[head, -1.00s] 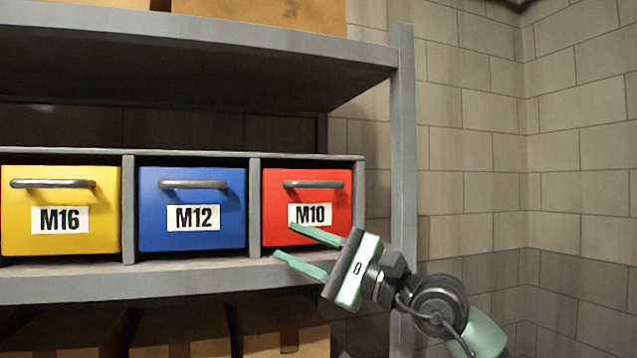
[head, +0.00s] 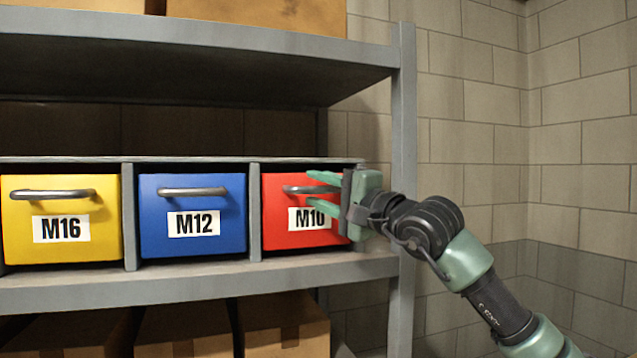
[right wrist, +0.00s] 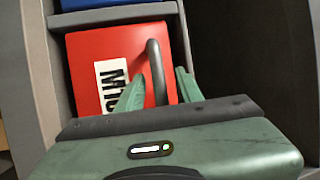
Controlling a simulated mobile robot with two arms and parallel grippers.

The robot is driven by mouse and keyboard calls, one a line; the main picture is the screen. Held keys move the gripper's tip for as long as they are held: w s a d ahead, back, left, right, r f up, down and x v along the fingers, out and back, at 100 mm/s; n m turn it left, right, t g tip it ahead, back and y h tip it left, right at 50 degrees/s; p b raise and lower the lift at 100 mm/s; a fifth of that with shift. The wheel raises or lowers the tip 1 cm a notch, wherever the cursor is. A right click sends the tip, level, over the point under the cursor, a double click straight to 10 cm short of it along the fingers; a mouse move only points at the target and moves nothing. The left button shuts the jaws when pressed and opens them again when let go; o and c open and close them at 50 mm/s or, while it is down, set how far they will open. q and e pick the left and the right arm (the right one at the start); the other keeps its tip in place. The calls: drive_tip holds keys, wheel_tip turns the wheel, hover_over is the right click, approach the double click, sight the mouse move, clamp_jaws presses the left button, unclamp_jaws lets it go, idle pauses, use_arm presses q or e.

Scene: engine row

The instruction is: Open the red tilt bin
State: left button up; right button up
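The red tilt bin (head: 277,220), labelled M10, sits closed in the right compartment of the bin row. Its grey bar handle (head: 293,189) runs across the upper front; it also shows in the right wrist view (right wrist: 152,58). My right gripper (head: 314,182) is at the bin's front, reaching in from the right. In the right wrist view its green fingers (right wrist: 160,78) lie one on each side of the handle, with gaps, so it is open. The gripper hides the bin's right edge and part of the label in the head view. My left gripper is not in view.
A blue bin M12 (head: 150,220) and a yellow bin M16 (head: 20,240) stand to the left, both closed. A grey shelf post (head: 404,120) rises just right of the row. Cardboard boxes (head: 285,320) fill the shelf below.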

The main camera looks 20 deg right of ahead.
drive_tip(key=shift+w, duration=0.1)
drive_tip(key=shift+c, duration=0.4)
clamp_jaws()
drive_tip(key=shift+f, duration=0.1)
idle(0.9)
